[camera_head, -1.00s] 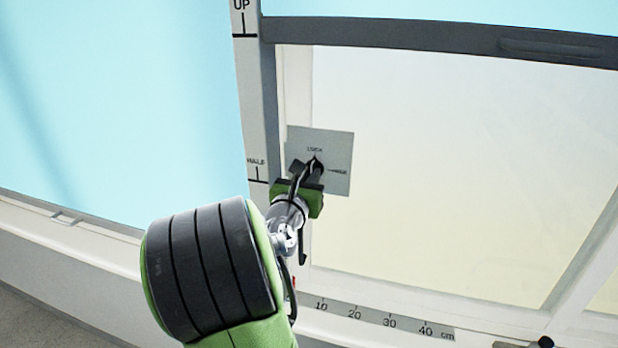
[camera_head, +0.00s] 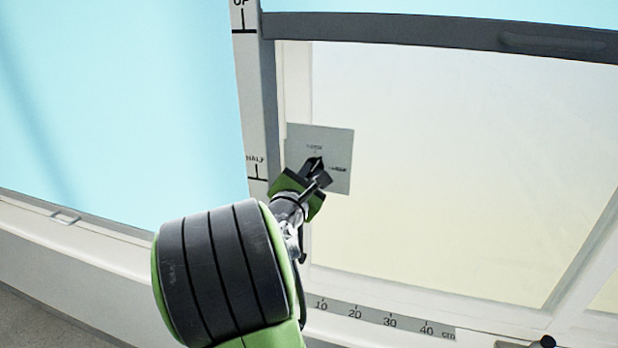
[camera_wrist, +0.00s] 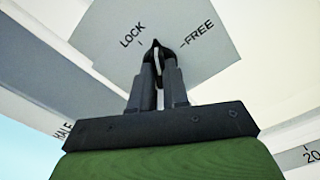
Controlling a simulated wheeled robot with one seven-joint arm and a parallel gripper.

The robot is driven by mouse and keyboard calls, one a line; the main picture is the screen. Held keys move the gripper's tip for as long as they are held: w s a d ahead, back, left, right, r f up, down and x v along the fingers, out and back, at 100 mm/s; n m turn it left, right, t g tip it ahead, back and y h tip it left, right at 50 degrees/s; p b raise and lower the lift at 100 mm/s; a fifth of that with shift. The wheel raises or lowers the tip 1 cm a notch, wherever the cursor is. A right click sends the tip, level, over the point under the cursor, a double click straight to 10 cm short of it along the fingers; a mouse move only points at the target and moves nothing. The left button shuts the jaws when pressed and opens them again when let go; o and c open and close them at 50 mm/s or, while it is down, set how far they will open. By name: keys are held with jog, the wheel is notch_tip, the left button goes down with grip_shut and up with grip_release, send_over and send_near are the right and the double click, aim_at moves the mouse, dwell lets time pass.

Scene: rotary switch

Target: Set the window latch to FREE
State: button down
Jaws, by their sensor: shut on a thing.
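The window latch is a small black pointed knob (camera_wrist: 155,47) on a grey plate (camera_wrist: 190,28), which also shows on the window frame in the head view (camera_head: 335,150). The plate is marked LOCK and FREE. In the wrist view the knob's tip stands between the LOCK tick and the FREE tick. My gripper (camera_wrist: 158,78) is shut on the knob, one finger on each side, and the fingers hide its lower part. In the head view my gripper (camera_head: 316,176) covers much of the knob.
A dark window rail (camera_head: 440,32) crosses above the plate. A post with UP and HALF marks (camera_head: 250,90) stands at left. A centimetre scale (camera_head: 375,316) runs along the sill. The pane right of the plate is clear.

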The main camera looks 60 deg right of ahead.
jog(key=m+b, duration=0.3)
jog(key=m, duration=0.3)
jog(key=shift+f+m, duration=0.15)
jog(key=shift+m, duration=0.15)
jog(key=m+b, duration=0.3)
jog(key=m, duration=0.2)
dwell(0.4)
jog(key=c, duration=1.1)
grip_release()
jog(key=shift+a, duration=0.1)
jog(key=a, duration=0.5)
jog(key=s+a+b, duration=0.1)
jog(key=a, duration=0.4)
jog(key=s+a+b, duration=0.1)
jog(key=a, duration=0.4)
jog(key=shift+s+a, duration=0.2)
jog(key=shift+s, duration=0.05)
